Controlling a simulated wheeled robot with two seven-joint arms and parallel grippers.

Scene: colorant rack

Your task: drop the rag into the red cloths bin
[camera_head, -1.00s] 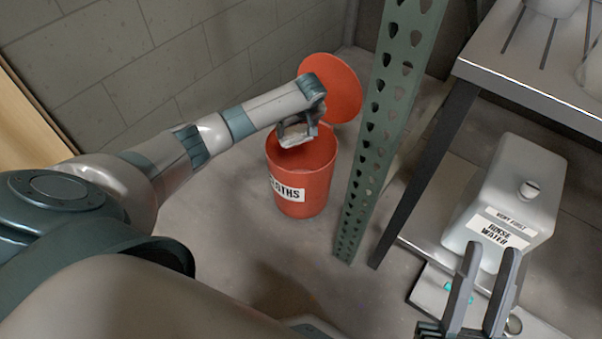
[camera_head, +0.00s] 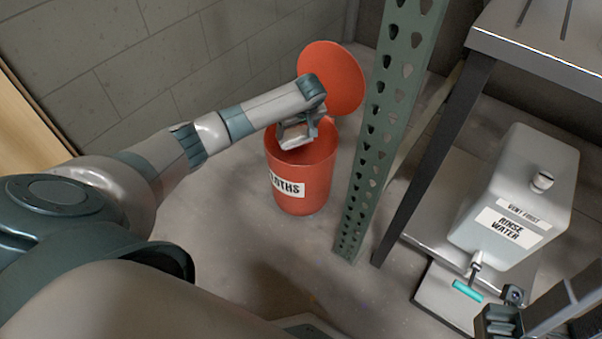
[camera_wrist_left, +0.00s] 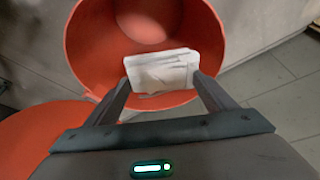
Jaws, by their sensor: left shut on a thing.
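The red cloths bin (camera_head: 322,188) stands on the floor with its round lid (camera_head: 338,75) tipped open behind it. Its label is partly readable as "OTHS". My left gripper (camera_head: 297,132) is over the bin's mouth, shut on the pale grey-white rag (camera_head: 290,143). In the left wrist view the rag (camera_wrist_left: 163,73) is between the two fingertips (camera_wrist_left: 161,84), with the inside of the bin (camera_wrist_left: 90,45) below and around it. My right gripper (camera_head: 572,308) is at the lower right, partly cut off by the frame, its fingers apart and nothing seen between them.
A green perforated post (camera_head: 368,150) stands just right of the bin. Beyond it are a metal bench with a dark leg (camera_head: 432,165) and a white rinse water container (camera_head: 520,200) with a teal tap (camera_head: 467,291). A block wall (camera_head: 140,75) is behind; the floor in front is clear.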

